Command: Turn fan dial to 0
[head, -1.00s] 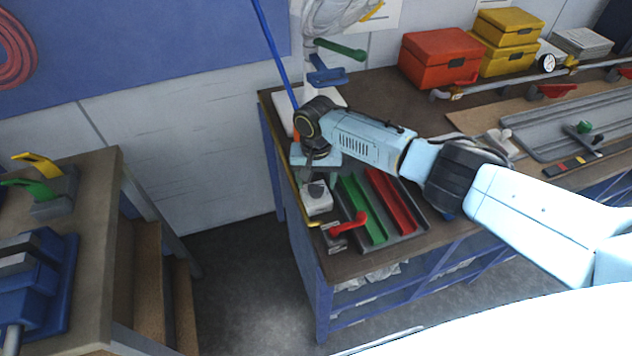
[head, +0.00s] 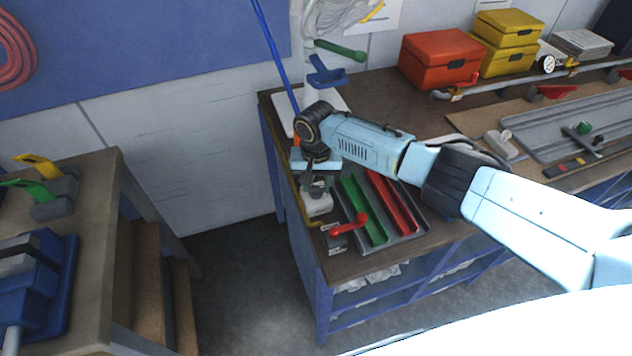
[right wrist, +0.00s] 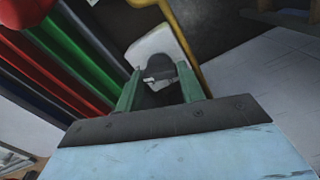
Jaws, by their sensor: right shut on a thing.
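A small white box (head: 318,206) with a dark round knob stands near the left end of the workbench. It also shows in the right wrist view (right wrist: 148,45), with the dark dial (right wrist: 161,66) between my green fingers. My right gripper (head: 318,186) points down over the box from above. It is shut on the dial, and the fingers (right wrist: 159,78) sit on either side of it. The dial's markings are hidden, so its setting cannot be read. The wire fan cage (head: 340,14) shows at the top edge. My left gripper is out of view.
A dark tray (head: 408,222) with green and red rails lies right of the box. A red-handled valve (head: 347,227) is in front. A yellow bar (right wrist: 184,42) runs beside the box. Red (head: 440,60) and yellow boxes (head: 507,45) stand farther back.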

